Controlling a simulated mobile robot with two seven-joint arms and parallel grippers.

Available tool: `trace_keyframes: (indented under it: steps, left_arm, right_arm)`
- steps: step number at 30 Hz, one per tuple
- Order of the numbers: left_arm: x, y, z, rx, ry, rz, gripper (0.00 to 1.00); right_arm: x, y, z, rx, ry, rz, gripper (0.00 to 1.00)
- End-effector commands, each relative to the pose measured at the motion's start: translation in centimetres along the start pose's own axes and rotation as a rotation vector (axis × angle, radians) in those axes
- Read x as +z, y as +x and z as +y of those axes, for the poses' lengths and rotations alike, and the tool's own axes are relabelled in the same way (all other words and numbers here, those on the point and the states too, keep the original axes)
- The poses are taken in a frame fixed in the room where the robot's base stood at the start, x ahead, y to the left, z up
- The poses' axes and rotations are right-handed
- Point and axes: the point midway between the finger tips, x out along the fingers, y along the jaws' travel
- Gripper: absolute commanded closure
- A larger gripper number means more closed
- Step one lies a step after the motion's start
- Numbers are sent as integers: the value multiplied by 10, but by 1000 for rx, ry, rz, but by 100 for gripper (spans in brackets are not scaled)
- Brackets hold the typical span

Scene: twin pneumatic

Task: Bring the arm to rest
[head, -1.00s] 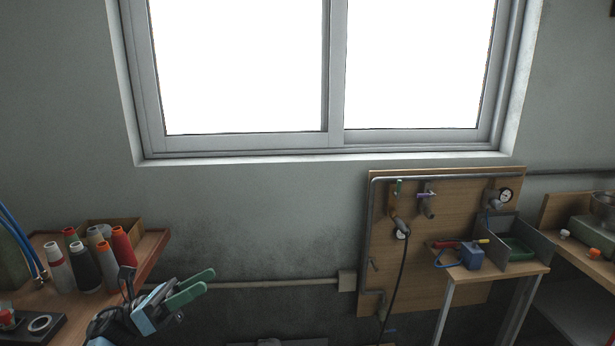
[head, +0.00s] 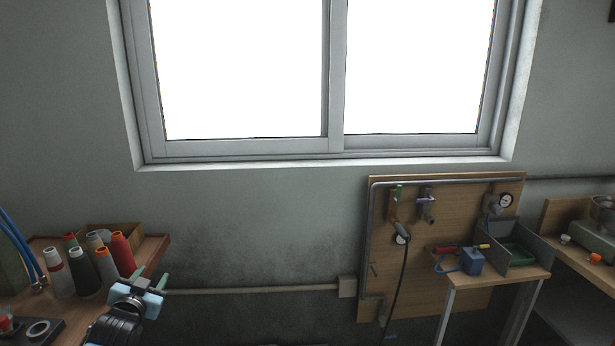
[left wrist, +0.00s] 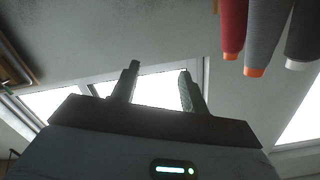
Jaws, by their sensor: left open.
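My left gripper (head: 150,279) is at the lower left of the head view, beside the right edge of the left table. Its fingers point away from me, stand apart and hold nothing. In the left wrist view the two dark fingers (left wrist: 160,72) stand apart with only the wall and bright window between them. My right gripper is in neither view.
Several thread cones (head: 85,272) stand on the left table (head: 155,250), close to my left gripper. A pegboard (head: 440,215) with valves, gauges and a hose is at the right. A small table with a blue block (head: 471,259) stands before it.

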Motion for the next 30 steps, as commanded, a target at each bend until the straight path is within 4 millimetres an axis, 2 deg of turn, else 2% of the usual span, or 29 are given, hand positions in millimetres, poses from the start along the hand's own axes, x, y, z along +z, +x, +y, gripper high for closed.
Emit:
trace_keyframes:
  steps: [2,8,11,14,17,21,27,30]
  left_arm:
    - [20,-5,10,20,-67,-68,55]
    - [76,-43,62,90,-66,-128,55]
    - [106,-69,90,130,-74,-166,55]
    - [140,-105,121,176,-87,-215,55]
    - [174,-150,154,225,-108,-271,55]
    - [214,-221,194,289,-145,-355,55]
    - [250,-328,236,361,-209,-479,55]
    - [258,-377,249,386,-241,-536,55]
  right_arm:
    - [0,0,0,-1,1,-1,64]
    - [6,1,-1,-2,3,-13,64]
    - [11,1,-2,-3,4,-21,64]
    - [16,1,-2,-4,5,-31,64]
    - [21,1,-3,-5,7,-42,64]
    - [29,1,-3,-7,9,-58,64]
    - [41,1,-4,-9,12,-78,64]
    - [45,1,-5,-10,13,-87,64]
